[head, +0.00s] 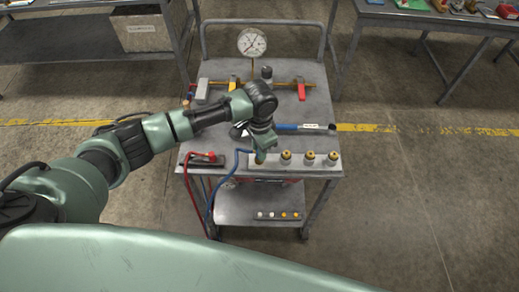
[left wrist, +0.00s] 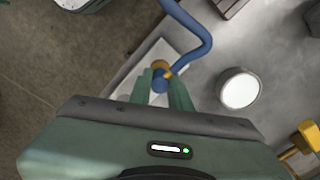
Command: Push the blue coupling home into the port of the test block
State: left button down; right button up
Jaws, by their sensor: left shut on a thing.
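My left gripper (head: 262,155) is over the left end of the test block (head: 297,167), a grey block with a row of brass ports at the cart's front edge. It is shut on the blue coupling (left wrist: 159,85), which shows between the green fingers (left wrist: 168,90) in the left wrist view. A blue hose (head: 239,163) runs from the coupling and hangs down past the cart's front. A brass ring (left wrist: 161,66) shows beside the coupling. The fingers hide the port below, so how deep the coupling sits cannot be told. My right gripper is not in view.
A red coupling (head: 211,155) lies on a dark holder left of the block, with a red hose hanging down. A pressure gauge (head: 252,43), brass pipe with valves and a blue-handled tool (head: 288,127) are behind. The lower shelf (head: 235,205) holds a strip of small caps.

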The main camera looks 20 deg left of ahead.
pick_arm(q)
jog(key=shift+r, duration=0.1)
dwell(0.3)
jog(key=shift+p, duration=0.45)
jog(key=shift+f+b, duration=0.3)
jog(key=shift+f, duration=0.35)
jog(key=c, duration=1.2)
grip_release()
jog(key=shift+c, duration=0.2)
jog(key=shift+r, duration=0.1)
notch_tip(320, 180, up, 8)
jog(key=shift+f+b, duration=0.2)
jog(key=shift+b, duration=0.45)
